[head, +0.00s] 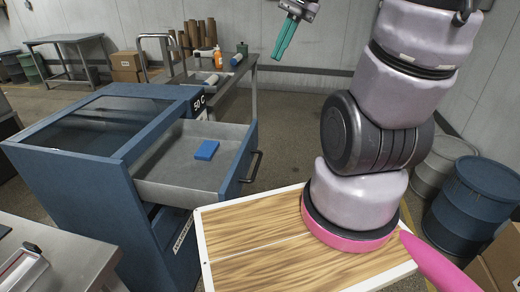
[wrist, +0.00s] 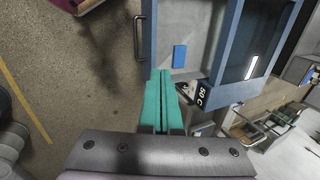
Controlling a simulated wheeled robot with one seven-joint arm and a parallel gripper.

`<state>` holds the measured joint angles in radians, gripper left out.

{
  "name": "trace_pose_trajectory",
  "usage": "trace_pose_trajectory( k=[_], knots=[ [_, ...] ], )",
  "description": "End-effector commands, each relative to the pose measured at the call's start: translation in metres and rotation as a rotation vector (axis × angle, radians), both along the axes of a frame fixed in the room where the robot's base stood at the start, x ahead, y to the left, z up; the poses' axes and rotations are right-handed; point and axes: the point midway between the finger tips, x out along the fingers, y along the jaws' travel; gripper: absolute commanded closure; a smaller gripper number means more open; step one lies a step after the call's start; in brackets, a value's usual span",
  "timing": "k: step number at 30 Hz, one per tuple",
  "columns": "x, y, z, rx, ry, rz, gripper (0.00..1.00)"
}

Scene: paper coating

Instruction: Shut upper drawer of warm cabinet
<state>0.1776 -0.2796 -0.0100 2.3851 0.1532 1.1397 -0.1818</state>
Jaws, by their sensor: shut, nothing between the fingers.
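The warm cabinet (head: 80,180) is blue with a dark glass top and a "50 C" label, at the left in the head view. Its upper drawer (head: 165,178) is pulled out to the right, with a dark bar handle (head: 252,166) on its front. A small blue block (head: 207,150) lies inside the drawer. My gripper (head: 284,40), with teal fingers, is shut and empty, high above and beyond the drawer in the head view. In the wrist view my gripper (wrist: 162,75) points toward the open drawer (wrist: 203,25), where the blue block (wrist: 180,56) and the handle (wrist: 138,38) show.
A metal table (head: 215,75) with bottles and rolls stands behind the cabinet. The floor just right of the drawer looks clear.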

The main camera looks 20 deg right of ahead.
Motion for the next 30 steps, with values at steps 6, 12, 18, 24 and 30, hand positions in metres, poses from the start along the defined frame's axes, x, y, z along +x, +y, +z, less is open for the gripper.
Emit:
trace_pose_trajectory(
  k=[6, 12, 18, 24, 30],
  knots=[
    [0.031, -0.015, -0.054, 0.208, 0.246, -0.097, 1.0],
    [0.055, -0.031, -0.104, 0.424, 0.42, -0.203, 1.0],
    [0.075, -0.052, -0.159, 0.662, 0.553, -0.329, 1.0],
    [0.088, -0.076, -0.222, 0.912, 0.643, -0.481, 1.0],
    [0.09, -0.101, -0.291, 1.164, 0.689, -0.657, 1.0]
  ],
)
